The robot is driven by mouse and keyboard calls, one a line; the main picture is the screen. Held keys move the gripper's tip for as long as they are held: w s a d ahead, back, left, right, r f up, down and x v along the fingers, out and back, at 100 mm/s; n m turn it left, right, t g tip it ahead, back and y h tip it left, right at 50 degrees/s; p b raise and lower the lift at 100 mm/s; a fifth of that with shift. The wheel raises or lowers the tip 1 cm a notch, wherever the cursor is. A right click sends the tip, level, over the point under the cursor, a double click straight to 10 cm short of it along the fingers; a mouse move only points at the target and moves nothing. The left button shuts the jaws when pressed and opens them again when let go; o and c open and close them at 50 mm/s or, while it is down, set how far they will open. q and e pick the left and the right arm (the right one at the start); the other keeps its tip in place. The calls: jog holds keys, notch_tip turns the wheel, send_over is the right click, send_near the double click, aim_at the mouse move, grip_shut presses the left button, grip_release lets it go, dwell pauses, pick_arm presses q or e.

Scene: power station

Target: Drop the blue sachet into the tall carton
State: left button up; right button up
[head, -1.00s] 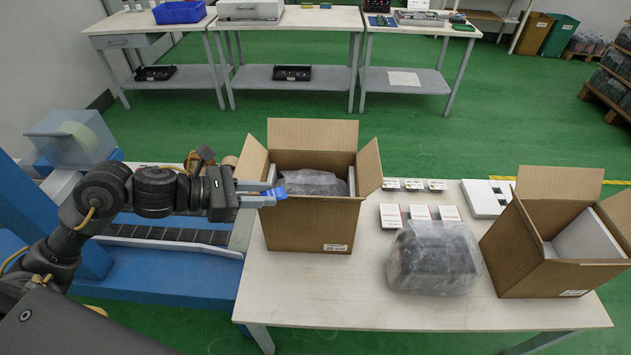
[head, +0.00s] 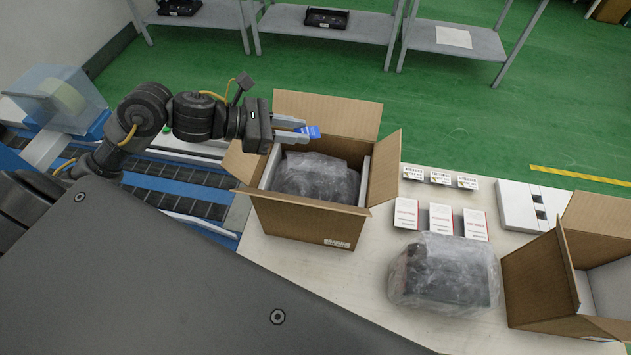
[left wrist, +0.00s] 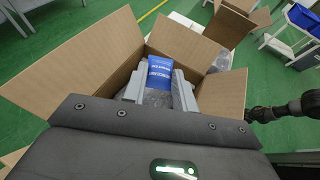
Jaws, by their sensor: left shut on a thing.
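The blue sachet (head: 309,131) is held at the fingertips of my left gripper (head: 300,131), which is shut on it. In the left wrist view the sachet (left wrist: 158,72) shows between the two fingers, above the open carton. The tall carton (head: 312,222) stands at the left end of the table with its flaps spread open. A dark item in clear wrap (head: 315,178) fills much of its inside. The sachet is over the rear part of the carton's opening. My right gripper is not in view.
Another wrapped dark item (head: 443,275) lies on the table (head: 345,290). A second open carton (head: 540,280) stands at the right. Small white-and-red boxes (head: 440,218), several small packs (head: 440,177) and a white device (head: 527,203) lie at the back. A conveyor (head: 165,185) is at the left.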

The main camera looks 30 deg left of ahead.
pick_arm(q)
jog(key=shift+f+b, duration=0.95)
jog(key=shift+f, duration=1.6)
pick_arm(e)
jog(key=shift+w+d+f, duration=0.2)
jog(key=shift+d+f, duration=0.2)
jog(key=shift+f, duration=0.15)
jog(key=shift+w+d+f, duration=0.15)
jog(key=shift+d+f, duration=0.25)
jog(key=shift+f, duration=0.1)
pick_arm(q)
jog(key=o, duration=1)
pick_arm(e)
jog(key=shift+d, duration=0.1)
pick_arm(q)
jog(key=shift+r, duration=0.15)
